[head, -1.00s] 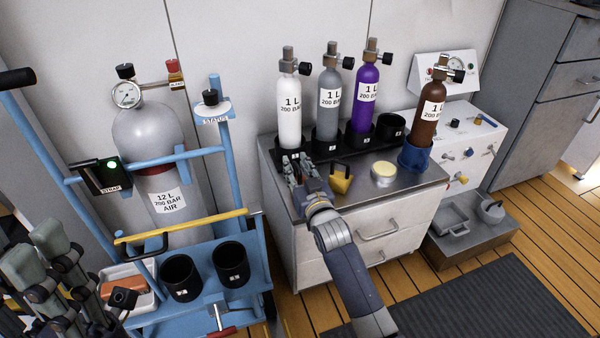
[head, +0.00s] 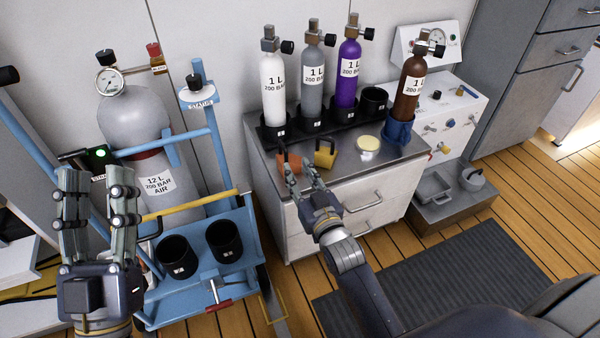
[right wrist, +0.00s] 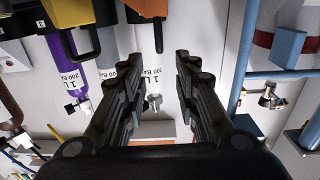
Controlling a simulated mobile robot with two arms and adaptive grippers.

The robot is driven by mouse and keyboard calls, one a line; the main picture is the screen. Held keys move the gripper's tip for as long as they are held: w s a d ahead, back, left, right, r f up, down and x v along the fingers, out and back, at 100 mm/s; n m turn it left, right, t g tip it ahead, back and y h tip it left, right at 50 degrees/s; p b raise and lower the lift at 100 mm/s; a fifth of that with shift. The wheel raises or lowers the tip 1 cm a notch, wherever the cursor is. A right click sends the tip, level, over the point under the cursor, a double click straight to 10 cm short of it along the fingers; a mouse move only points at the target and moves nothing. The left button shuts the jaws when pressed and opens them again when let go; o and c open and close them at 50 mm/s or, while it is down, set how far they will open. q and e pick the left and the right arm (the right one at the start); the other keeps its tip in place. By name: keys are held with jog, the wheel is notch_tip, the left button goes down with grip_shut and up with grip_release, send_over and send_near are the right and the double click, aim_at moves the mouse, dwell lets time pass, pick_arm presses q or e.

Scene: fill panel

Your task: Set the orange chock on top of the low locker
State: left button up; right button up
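The orange chock (head: 289,161) rests on the metal top of the low locker (head: 300,228), near its front left corner. It stands left of a yellow block with a dark handle (head: 325,155). My right gripper (head: 305,178) is just in front of the chock, partly overlapping it in the head view. In the right wrist view its fingers (right wrist: 158,58) are spread with nothing between them; the orange chock (right wrist: 155,8) shows at the top edge, apart from them. My left gripper (head: 97,178) is open and empty in front of the blue trolley.
Several small cylinders, including a purple one (head: 346,75), stand in a black rack along the locker's back. A brown cylinder (head: 411,85) stands in a blue cup at right, near a pale yellow disc (head: 369,143). The blue trolley (head: 205,285) with a large grey cylinder is at left.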

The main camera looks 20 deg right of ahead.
jog(key=s+a+r+n+t+y, duration=0.1)
jog(key=s+a+r+t+y, duration=0.1)
jog(key=s+r, duration=0.3)
jog(key=s+a+r+n+t+y, duration=0.1)
jog(key=s+r, duration=0.4)
jog(key=r, duration=0.7)
jog(key=s+a+r+t+y, duration=0.3)
jog(key=s+r, duration=0.2)
jog(key=r, duration=0.3)
jog(key=shift+s+a+r+n, duration=0.25)
jog(key=shift+s+a+n, duration=0.1)
jog(key=shift+a+n, duration=0.05)
